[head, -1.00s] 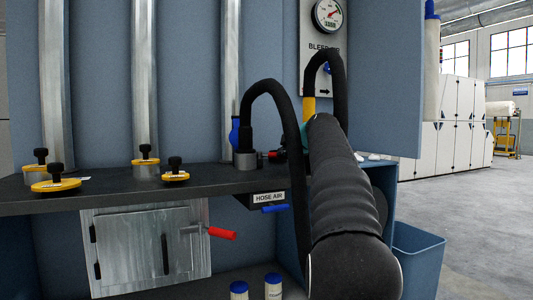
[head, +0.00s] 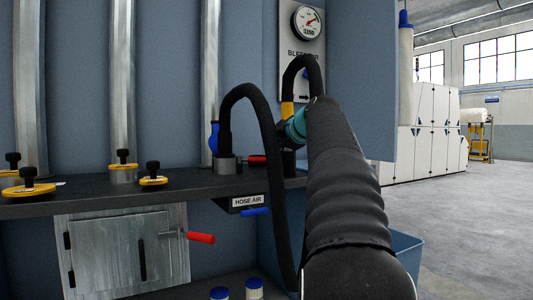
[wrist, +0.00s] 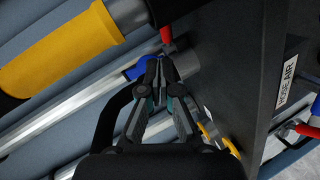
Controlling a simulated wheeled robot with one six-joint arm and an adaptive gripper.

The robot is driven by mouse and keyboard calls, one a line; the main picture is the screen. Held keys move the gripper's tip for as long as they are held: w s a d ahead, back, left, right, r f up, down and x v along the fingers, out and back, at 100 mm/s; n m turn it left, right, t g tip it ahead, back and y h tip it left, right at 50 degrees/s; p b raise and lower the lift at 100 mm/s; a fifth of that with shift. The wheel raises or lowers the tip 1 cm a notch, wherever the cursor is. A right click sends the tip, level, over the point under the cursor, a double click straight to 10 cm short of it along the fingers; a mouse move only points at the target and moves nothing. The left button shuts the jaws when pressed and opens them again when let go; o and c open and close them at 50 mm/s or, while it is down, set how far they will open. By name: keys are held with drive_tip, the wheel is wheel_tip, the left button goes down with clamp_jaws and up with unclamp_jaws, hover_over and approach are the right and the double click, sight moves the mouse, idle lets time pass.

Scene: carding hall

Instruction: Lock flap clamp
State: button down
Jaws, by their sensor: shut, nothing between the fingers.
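The metal flap (head: 110,255) is under the dark shelf at the lower left of the head view and looks closed. Its clamp, with a red handle (head: 201,238), sits at its right edge, and the handle points right. A red grip on a metal bar (wrist: 305,130) shows at the right edge of the wrist view; it looks like this handle. My gripper (wrist: 158,62) is shut and empty, in front of a blue part and a metal socket in the wrist view. It is well away from the clamp. My arm hides the fingertips in the head view.
The shelf (head: 80,195) holds yellow knobbed caps (head: 30,190). A black hose (head: 270,140) loops up from the shelf near my arm. The HOSE AIR box (head: 245,202) has a blue lever (head: 255,212). A blue bin (head: 408,246) stands right, beside open floor.

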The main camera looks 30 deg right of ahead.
drive_tip(key=shift+s+d+r, duration=0.15)
drive_tip(key=shift+s+r, duration=0.2)
drive_tip(key=shift+s, duration=0.5)
drive_tip(key=shift+s+d+r, duration=0.1)
drive_tip(key=shift+s+r, duration=0.2)
drive_tip(key=shift+s, duration=0.55)
drive_tip(key=s+a+f+m+g+y, duration=0.1)
drive_tip(key=s+a+f+m+g, duration=0.3)
drive_tip(key=a+f, duration=0.6)
drive_tip(key=s+a+f+m+y, duration=0.1)
drive_tip(key=s+a+f+m, duration=0.2)
drive_tip(key=s+a+f, duration=0.7)
drive_tip(key=s+a+f+m+g, duration=0.2)
drive_tip(key=s+a+f, duration=0.4)
drive_tip(key=f, duration=0.5)
drive_tip(key=s+a+f+m+g, duration=0.2)
drive_tip(key=s+a+f, duration=0.4)
drive_tip(key=s+f, duration=0.3)
drive_tip(key=shift+a+f+m, duration=0.35)
drive_tip(key=shift+f+m, duration=0.35)
drive_tip(key=shift+f, duration=0.15)
drive_tip(key=shift+s+a, duration=0.1)
